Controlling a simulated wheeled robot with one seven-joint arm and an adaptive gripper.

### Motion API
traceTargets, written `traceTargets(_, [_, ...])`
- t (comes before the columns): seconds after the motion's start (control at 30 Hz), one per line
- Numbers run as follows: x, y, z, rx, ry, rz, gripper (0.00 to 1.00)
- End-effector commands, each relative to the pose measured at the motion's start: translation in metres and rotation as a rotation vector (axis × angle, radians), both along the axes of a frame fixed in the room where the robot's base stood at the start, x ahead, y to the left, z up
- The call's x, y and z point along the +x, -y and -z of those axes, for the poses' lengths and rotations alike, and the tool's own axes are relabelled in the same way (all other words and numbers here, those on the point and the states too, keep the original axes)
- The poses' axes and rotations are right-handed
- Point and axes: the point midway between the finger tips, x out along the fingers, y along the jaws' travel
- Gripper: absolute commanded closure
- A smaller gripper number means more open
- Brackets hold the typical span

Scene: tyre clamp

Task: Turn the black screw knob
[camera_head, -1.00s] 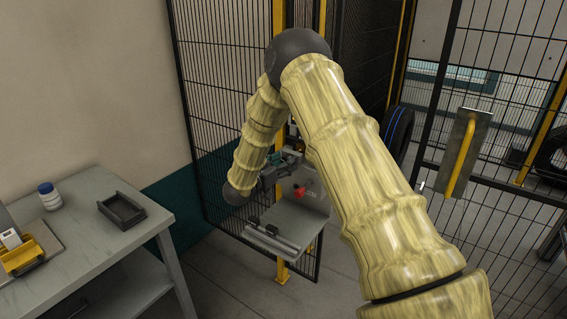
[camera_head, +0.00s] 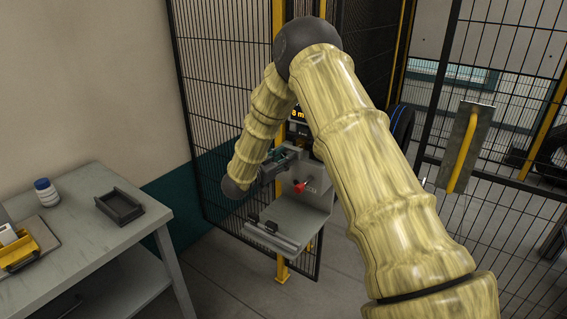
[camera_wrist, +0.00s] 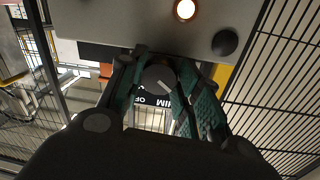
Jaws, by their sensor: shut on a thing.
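A round black knob (camera_wrist: 157,79) with a pale pointer line shows in the wrist view, on the front of a grey panel. My gripper (camera_wrist: 163,77) has its teal-padded fingers on both sides of this knob and is shut on it. White upside-down lettering shows just below the knob, between the fingers. In the head view my gripper (camera_head: 277,155) is small, at the grey machine, and the black knob cannot be made out there.
A red knob (camera_head: 299,187) is on the machine, above its grey shelf (camera_head: 285,222). A second dark round knob (camera_wrist: 225,42) and a lit lamp (camera_wrist: 185,9) are on the panel. Mesh fencing (camera_head: 228,100) stands close by. A workbench (camera_head: 95,235) is at left.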

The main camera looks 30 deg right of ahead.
Motion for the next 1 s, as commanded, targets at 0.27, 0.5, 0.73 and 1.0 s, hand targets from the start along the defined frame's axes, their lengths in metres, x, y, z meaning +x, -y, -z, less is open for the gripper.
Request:
traceTargets(0.27, [-0.0007,0.0004,0.0044,0.098,0.235,0.001,0.9])
traceTargets(0.5, [-0.0009,0.0003,0.0037,0.173,0.415,0.0,0.9])
traceTargets(0.73, [-0.0012,0.0008,0.0021,0.223,0.535,0.0,0.9])
traceTargets(1.0, [-0.0016,0.0007,0.0002,0.251,0.604,0.001,0.9])
